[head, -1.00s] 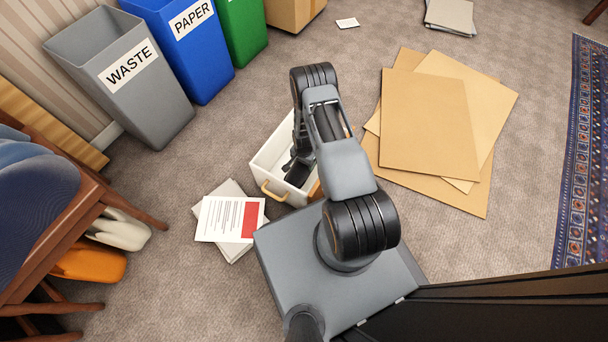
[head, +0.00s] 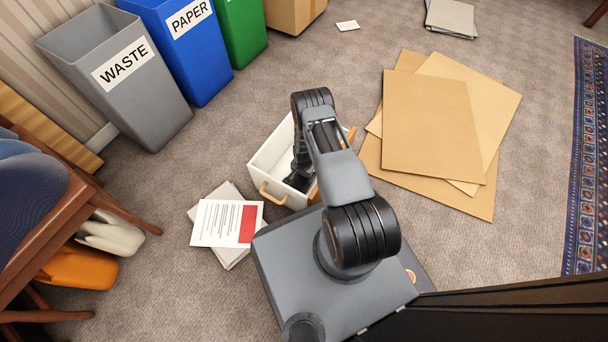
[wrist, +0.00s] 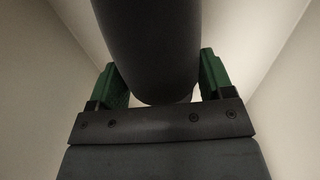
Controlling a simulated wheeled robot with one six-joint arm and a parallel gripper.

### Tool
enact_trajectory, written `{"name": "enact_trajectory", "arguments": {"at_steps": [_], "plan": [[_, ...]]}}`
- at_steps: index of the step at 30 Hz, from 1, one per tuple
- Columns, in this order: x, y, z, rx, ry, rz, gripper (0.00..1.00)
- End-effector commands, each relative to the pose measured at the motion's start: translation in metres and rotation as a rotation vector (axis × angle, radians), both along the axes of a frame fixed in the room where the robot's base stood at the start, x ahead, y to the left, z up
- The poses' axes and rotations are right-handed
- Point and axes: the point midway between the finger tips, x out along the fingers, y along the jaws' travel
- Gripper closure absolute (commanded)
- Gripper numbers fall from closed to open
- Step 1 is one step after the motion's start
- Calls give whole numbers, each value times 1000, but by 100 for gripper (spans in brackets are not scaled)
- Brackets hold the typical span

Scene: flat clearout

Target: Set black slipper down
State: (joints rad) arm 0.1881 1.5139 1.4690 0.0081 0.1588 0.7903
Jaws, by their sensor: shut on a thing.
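The black slipper (wrist: 148,40) shows in the wrist view as a dark, rounded shape between the green fingers of my gripper (wrist: 158,76). My gripper is shut on it. Pale walls rise on both sides, so the slipper is inside the white box (head: 262,174). In the head view my arm reaches down into this box and hides most of its inside. I cannot tell the slipper apart from the dark gripper there, nor whether it touches the box floor.
The box has wooden handles and stands on the carpet against my base. Papers (head: 228,222) lie to its left, flat cardboard (head: 432,125) to its right. Waste (head: 125,85), paper (head: 185,60) and green (head: 238,30) bins stand behind. A chair (head: 60,215) is at left.

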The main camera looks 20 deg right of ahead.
Motion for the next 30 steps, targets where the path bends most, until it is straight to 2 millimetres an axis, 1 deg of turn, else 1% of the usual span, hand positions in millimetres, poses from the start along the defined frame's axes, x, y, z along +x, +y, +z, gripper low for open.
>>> {"name": "enact_trajectory", "arguments": {"at_steps": [3,7,8,15,22,25,28,30], "plan": [[0,0,1,0,0,0,53],[0,0,-3,0,0,0,53],[0,0,-2,0,0,0,24],[0,0,-1,0,0,0,1],[0,0,-1,0,0,0,0],[0,0,4,0,0,0,0],[1,0,18,0,-1,0,0],[1,0,32,0,-1,0,0]]}}
